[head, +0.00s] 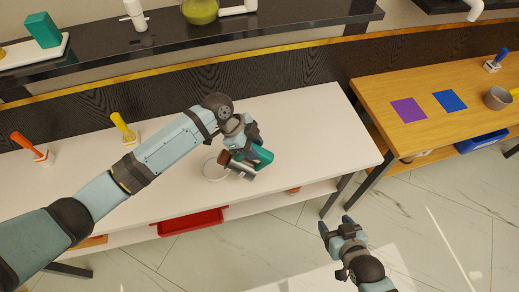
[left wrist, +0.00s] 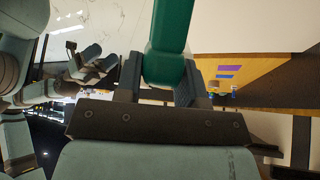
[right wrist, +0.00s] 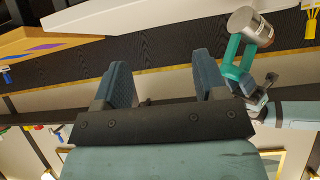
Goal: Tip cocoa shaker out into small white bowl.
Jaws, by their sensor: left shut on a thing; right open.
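The cocoa shaker (head: 243,170) is a metal cylinder with a teal handle and a brown end. My left gripper (head: 246,143) is shut on its teal handle, which also shows between the fingers in the left wrist view (left wrist: 167,45). The shaker is tilted over on its side above the white table, its brown end toward the left. Its metal body shows in the right wrist view (right wrist: 248,28). The small white bowl (head: 211,171) is at or just below the brown end, partly hidden; its contents cannot be seen. My right gripper (head: 335,226) is open and empty, in front of the table.
The white table (head: 310,125) is clear to the right of the shaker. Orange (head: 27,146) and yellow (head: 122,127) handled tools stand at left. A red tray (head: 190,222) is on the lower shelf. A wooden table (head: 440,95) at right holds purple and blue squares and a grey pot (head: 497,98).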

